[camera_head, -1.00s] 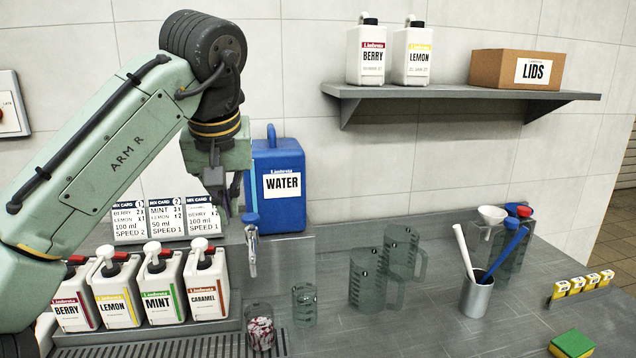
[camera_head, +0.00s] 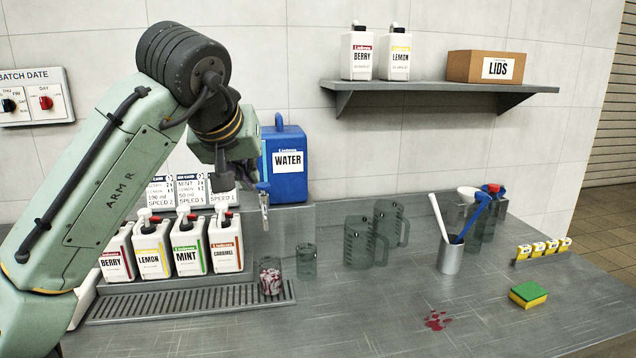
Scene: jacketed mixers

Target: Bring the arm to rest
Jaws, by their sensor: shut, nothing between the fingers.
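My green arm (camera_head: 100,190) reaches up from the lower left and bends down at a black joint. My gripper (camera_head: 222,183) hangs from its end, shut and empty, in the air above the pump bottles. It appears in front of the mix cards (camera_head: 190,190) and left of the blue water jug (camera_head: 288,178). The fingertips are small and dark here, and their distance from the cards is hard to tell.
Below stand pump bottles (camera_head: 188,248) and a cup with red streaks (camera_head: 270,278) on the drip tray (camera_head: 180,302). Clear jugs (camera_head: 358,243), a utensil holder (camera_head: 451,256) and a sponge (camera_head: 528,294) stand rightward. A red spill (camera_head: 437,320) marks the front counter.

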